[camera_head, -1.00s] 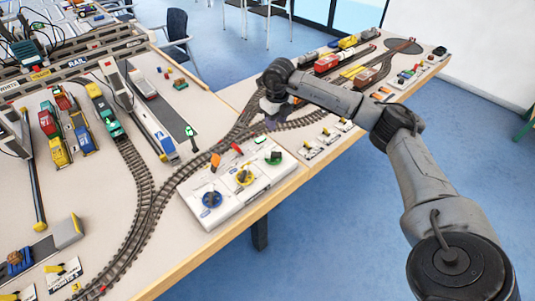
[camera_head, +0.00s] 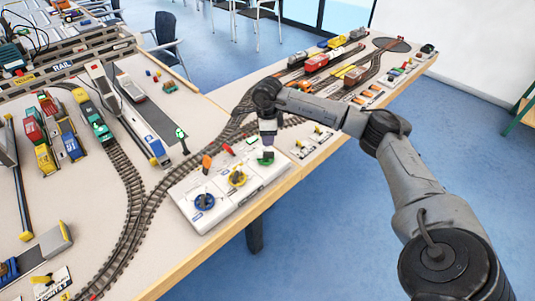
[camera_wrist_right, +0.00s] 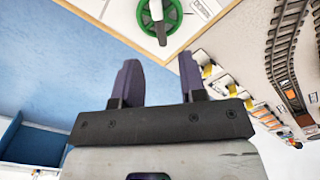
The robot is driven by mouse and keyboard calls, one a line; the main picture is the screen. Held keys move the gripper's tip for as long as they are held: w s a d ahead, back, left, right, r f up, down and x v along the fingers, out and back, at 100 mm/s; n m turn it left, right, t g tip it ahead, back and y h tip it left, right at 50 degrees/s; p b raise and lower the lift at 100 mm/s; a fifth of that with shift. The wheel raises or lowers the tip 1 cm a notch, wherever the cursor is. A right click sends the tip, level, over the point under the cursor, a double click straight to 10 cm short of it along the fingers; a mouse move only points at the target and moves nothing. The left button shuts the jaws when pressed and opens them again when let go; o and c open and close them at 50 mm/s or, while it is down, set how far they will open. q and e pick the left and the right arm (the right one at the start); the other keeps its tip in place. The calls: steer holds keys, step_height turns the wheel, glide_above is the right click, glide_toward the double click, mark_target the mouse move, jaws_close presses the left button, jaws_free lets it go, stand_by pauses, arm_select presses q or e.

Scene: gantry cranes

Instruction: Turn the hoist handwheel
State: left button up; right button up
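A white control panel (camera_head: 222,212) at the table's front edge carries a blue handwheel (camera_head: 204,202), a yellow handwheel (camera_head: 237,178) and a green handwheel (camera_head: 265,160). The labels are too small to tell which one is the hoist wheel. My right gripper (camera_head: 267,142) is just above the green handwheel, partly hiding it. My left gripper is not in view.
Orange and red levers (camera_head: 207,162) stand behind the handwheels. Curved rail track (camera_head: 135,205) runs left of the panel, near a crane with a green signal (camera_head: 181,136). Small switch boxes (camera_head: 318,136) lie right of my gripper. Blue floor is open beyond the table edge.

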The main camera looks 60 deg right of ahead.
mark_target(268, 152)
step_height(268, 152, down, 8)
steer(key=shift+r+b, duration=0.1)
steer(key=shift+b, duration=0.75)
steer(key=shift+c, duration=0.3)
steer(key=shift+c, duration=1.4)
jaws_close()
